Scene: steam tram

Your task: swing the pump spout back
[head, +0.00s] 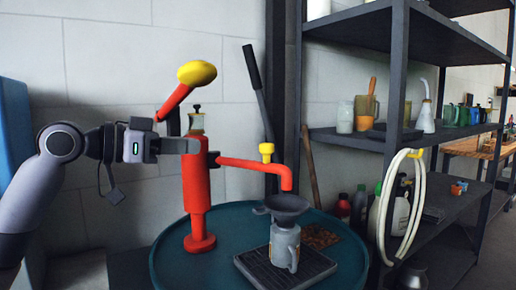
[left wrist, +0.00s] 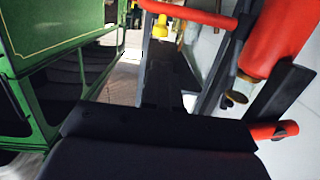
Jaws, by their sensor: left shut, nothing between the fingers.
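The red hand pump (head: 196,190) stands upright on a round teal drum top (head: 220,225). Its red spout (head: 245,163) points right and bends down above a dark funnel (head: 284,203), with a yellow knob (head: 266,150) on it. The funnel sits in a grey jug (head: 284,245). My left gripper (head: 196,146) is shut and empty at the upper pump body; I cannot tell whether it touches. In the left wrist view the spout (left wrist: 200,14), its yellow knob (left wrist: 160,27) and the pump body (left wrist: 282,38) show at the top. My right gripper is out of view.
The jug stands on a black ribbed tray (head: 300,275). The pump handle has a yellow grip (head: 197,73), raised above my gripper. A dark shelf unit (head: 395,110) with bottles stands close at the right. A dark post (head: 283,80) and wall lie behind.

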